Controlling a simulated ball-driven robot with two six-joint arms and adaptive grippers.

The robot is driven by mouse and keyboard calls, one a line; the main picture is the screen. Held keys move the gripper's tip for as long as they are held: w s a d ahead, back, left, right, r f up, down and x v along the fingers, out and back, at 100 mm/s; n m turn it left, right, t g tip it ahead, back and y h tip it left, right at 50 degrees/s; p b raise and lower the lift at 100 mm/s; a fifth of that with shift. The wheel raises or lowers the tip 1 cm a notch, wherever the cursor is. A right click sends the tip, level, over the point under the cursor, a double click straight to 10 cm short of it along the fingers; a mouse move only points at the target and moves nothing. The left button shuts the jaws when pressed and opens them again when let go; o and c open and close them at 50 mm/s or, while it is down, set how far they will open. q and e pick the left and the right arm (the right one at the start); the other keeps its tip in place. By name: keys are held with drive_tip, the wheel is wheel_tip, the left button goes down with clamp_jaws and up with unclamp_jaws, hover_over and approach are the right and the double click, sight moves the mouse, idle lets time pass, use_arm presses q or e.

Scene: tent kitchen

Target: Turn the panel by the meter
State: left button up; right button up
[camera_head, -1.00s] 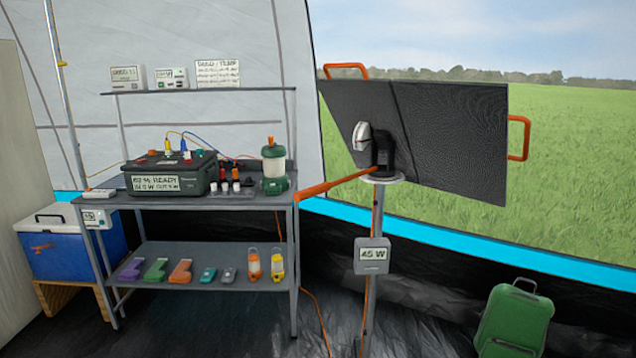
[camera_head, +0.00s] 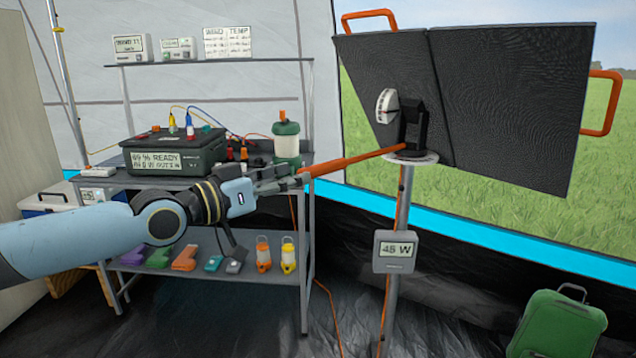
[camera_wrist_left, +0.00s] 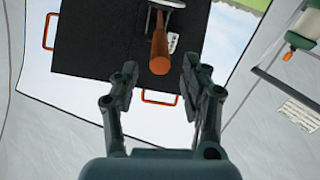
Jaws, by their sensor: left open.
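The dark two-part panel (camera_head: 500,100) stands tilted on a pole mount at the right, with orange grips on its edges; it also shows in the left wrist view (camera_wrist_left: 90,60). A long orange lever (camera_head: 355,161) runs left from the mount. The meter (camera_head: 395,251) on the pole below reads 45 W. My left gripper (camera_head: 298,179) is at the lever's free end. In the left wrist view its open fingers (camera_wrist_left: 160,72) stand on either side of the lever's end (camera_wrist_left: 159,58). I cannot tell whether they touch it. My right gripper is out of view.
A grey shelf unit (camera_head: 311,255) stands behind my left arm, with a black power box (camera_head: 170,153) and a green lantern (camera_head: 286,142) on top. Small lanterns and other items fill its lower shelf. A green case (camera_head: 557,325) stands at the lower right.

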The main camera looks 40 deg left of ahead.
sight(317, 171)
use_arm(q)
drive_tip(key=b+x, duration=0.3)
drive_tip(key=x, duration=0.2)
drive_tip(key=shift+w+f, duration=0.2)
drive_tip(key=shift+w, duration=0.2)
drive_tip(key=shift+w+d, duration=0.15)
drive_tip(key=shift+w, duration=0.1)
drive_tip(key=shift+w+r, duration=0.15)
drive_tip(key=shift+w, duration=0.05)
drive_tip(key=c, duration=0.9)
clamp_jaws()
